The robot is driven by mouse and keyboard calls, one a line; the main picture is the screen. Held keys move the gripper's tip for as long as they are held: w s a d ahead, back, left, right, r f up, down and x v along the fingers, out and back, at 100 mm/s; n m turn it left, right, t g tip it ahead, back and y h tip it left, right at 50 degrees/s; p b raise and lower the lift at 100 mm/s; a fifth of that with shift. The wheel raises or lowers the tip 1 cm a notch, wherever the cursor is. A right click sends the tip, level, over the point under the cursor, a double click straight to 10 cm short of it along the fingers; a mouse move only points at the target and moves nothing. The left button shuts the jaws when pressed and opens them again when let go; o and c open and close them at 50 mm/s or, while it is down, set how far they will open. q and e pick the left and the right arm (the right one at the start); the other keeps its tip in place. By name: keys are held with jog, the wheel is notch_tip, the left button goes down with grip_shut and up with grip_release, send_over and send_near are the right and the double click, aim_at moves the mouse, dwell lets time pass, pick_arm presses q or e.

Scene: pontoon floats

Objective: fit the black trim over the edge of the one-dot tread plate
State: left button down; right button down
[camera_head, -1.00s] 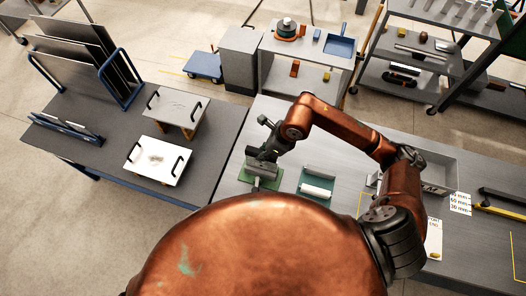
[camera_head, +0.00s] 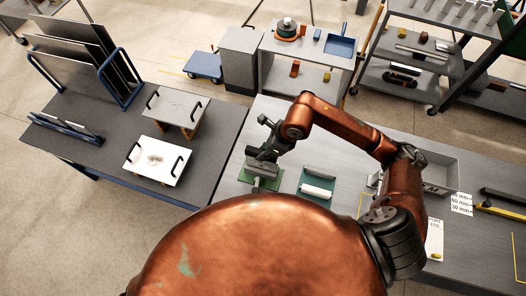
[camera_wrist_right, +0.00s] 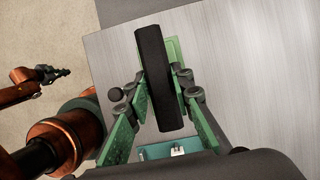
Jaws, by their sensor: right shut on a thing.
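My right gripper (camera_head: 262,160) is over a green pad (camera_head: 246,181) at the left end of the long grey bench. In the right wrist view its green-sided fingers (camera_wrist_right: 164,95) are shut on the long black trim (camera_wrist_right: 155,70). The trim points away from the wrist, above a green surface (camera_wrist_right: 174,48); I cannot tell whether it touches anything. The one-dot tread plate cannot be made out, as no dot mark is legible. In the wrist view, my left gripper (camera_wrist_right: 52,74) shows small at the left edge, away from the trim; its jaws are unclear.
A teal tray with a white roll-like piece (camera_head: 317,190) lies right of the gripper. A grey bin (camera_head: 440,172) stands further right. On the left table are two handled plates (camera_head: 157,161) (camera_head: 178,107) and blue racks (camera_head: 120,80) with upright panels. Bare bench lies behind the tray.

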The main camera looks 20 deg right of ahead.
jog(key=shift+b, duration=0.6)
dwell(0.8)
jog(key=shift+f+b, duration=2.05)
jog(key=c, duration=1.6)
grip_release()
jog(key=shift+r, duration=0.1)
jog(key=shift+d+r, duration=0.1)
jog(key=shift+r, duration=0.1)
jog(key=v, duration=1.1)
jog(key=shift+s+r, duration=0.1)
jog(key=shift+r, duration=0.15)
